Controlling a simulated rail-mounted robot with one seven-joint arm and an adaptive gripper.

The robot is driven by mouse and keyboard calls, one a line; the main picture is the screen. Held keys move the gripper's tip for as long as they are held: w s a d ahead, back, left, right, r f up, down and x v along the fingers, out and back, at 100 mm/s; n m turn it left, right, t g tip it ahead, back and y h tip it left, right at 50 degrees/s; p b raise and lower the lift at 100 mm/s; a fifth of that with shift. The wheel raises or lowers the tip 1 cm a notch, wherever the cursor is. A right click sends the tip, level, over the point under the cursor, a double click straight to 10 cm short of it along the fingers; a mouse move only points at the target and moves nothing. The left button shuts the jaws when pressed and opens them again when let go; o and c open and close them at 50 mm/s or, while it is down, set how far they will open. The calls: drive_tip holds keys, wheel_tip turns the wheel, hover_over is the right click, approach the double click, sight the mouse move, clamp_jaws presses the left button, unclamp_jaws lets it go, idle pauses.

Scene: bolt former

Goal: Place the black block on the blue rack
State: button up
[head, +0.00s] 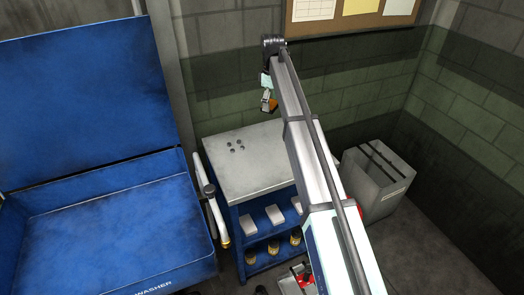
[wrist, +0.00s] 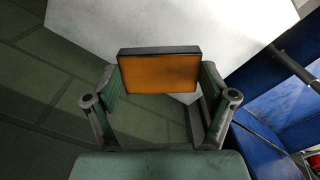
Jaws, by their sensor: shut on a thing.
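My gripper (head: 267,97) is at the end of the raised arm, high up and near the back wall in the head view. In the wrist view my gripper (wrist: 160,82) is shut on a flat block (wrist: 160,72) with a black edge and an orange face. The block's orange part (head: 272,105) shows small in the head view. The blue rack (head: 241,222) has a pale grey top and lower shelves; its pale top (wrist: 225,25) also shows beyond the block in the wrist view. The arm hides the rack's right part in the head view.
White boxes (head: 275,214) and jars (head: 273,247) stand on lower shelves. A blue washer (head: 110,235) is left; a grey bin (head: 385,190) is right.

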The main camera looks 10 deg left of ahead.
sight(264, 145)
drive_tip(key=shift+w+a+r+n, duration=0.15)
drive_tip(key=shift+a+n, duration=0.1)
drive_tip(key=shift+a, duration=0.35)
drive_tip(key=shift+w+a+r+n, duration=0.15)
drive_tip(key=shift+a+n, duration=0.1)
drive_tip(key=shift+a, duration=0.35)
drive_tip(key=shift+a+f, duration=0.15)
drive_tip(key=shift+f, duration=0.1)
wheel_tip(264, 145, down, 19)
drive_tip(key=p, duration=0.5)
drive_tip(key=shift+f, duration=0.15)
drive_tip(key=shift+f, duration=0.1)
drive_tip(key=o, duration=1.6)
drive_tip(key=shift+c, duration=0.2)
wheel_tip(264, 145, up, 12)
drive_tip(key=b, duration=0.3)
drive_tip(key=shift+b, duration=0.35)
drive_tip(key=shift+s, duration=0.1)
